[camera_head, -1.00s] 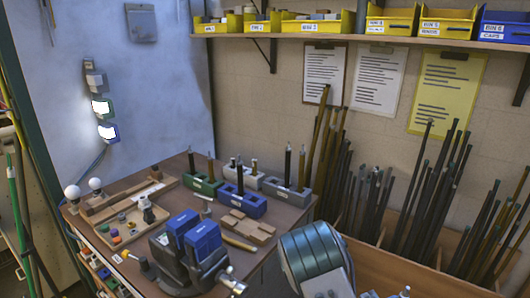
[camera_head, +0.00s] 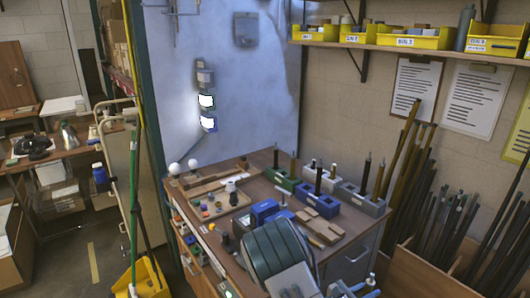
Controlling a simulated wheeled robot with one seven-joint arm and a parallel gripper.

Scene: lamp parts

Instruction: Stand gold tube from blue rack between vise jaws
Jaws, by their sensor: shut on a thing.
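The blue rack (camera_head: 327,206) stands on the workbench, right of centre, with a dark tube (camera_head: 319,181) upright in it.
A green rack (camera_head: 285,180), a white rack and a grey rack (camera_head: 361,201) with upright tubes surround the blue rack. A wooden block (camera_head: 318,207) lies in front. A parts tray (camera_head: 218,205) is at the left. Long rods stand at the right.

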